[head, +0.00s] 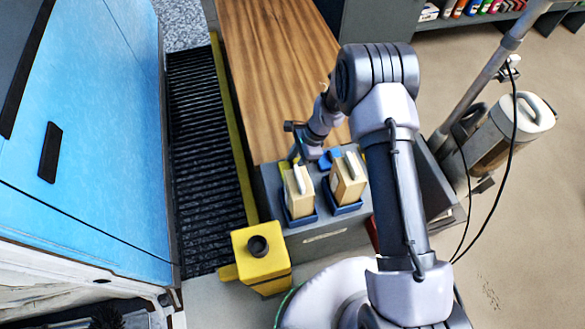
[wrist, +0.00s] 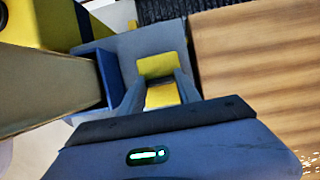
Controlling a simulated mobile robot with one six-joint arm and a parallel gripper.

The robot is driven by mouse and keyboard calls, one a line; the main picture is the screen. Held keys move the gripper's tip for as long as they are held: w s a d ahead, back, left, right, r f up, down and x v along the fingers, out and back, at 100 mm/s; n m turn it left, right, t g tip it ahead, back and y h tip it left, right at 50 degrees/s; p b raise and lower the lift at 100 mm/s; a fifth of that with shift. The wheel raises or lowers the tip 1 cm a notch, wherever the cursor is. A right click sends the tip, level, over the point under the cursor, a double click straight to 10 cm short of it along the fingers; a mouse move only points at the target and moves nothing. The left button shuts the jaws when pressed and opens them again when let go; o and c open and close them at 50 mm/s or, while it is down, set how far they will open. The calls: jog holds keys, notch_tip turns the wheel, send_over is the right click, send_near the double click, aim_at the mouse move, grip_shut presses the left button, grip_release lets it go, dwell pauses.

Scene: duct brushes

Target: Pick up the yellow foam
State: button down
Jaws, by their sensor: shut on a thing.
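The yellow foam (wrist: 162,66) shows in the wrist view between and just beyond the two fingers of my gripper (wrist: 160,90). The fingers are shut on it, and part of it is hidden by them. In the head view my gripper (head: 299,156) is low over the grey worktop (head: 270,190), close to the wooden top's near edge. A small bit of yellow (head: 284,165) shows beside it there. I cannot tell whether the foam is clear of the worktop.
Two cream containers (head: 298,193) (head: 348,180) stand in dark blue trays right by my gripper. A small blue object (head: 328,158) is close behind them. A yellow box with a black round opening (head: 260,255) stands in front. The wooden top (head: 270,75) is mostly bare.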

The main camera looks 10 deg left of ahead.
notch_tip(320, 180, up, 15)
jog(key=p, duration=0.7)
